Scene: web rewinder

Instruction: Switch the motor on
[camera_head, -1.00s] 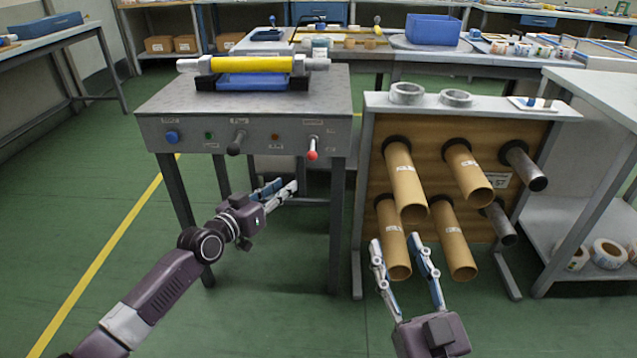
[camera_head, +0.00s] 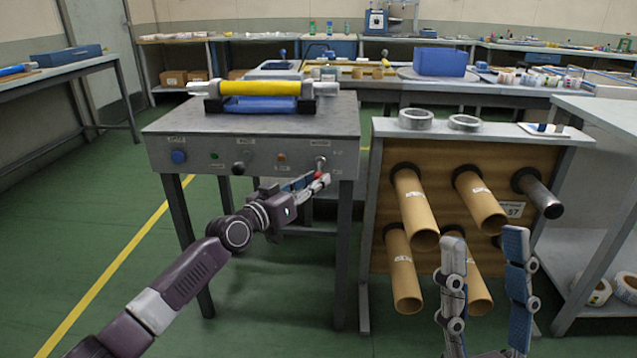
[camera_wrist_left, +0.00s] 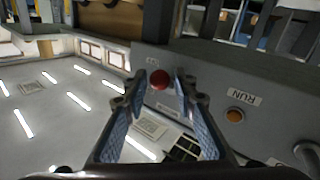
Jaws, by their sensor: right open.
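The grey control panel (camera_head: 245,160) on the front of the machine table carries a blue knob (camera_head: 178,157), a green button (camera_head: 214,155), a black-tipped lever (camera_head: 239,167), an orange button (camera_head: 281,158) and a red-tipped lever (camera_head: 318,174). My left gripper (camera_head: 316,183) is at the red-tipped lever. In the left wrist view its fingers (camera_wrist_left: 160,90) are apart, with the red ball (camera_wrist_left: 159,79) showing between their tips; contact cannot be told. The orange button (camera_wrist_left: 235,115) beside a RUN label shows at right. My right gripper (camera_head: 485,245) is open and empty before the roll rack.
The rack (camera_head: 374,205) with several cardboard tubes (camera_head: 413,203) stands right of the machine. A yellow roll (camera_head: 260,88) lies on the machine's top. Green floor (camera_head: 90,240) is free at the left.

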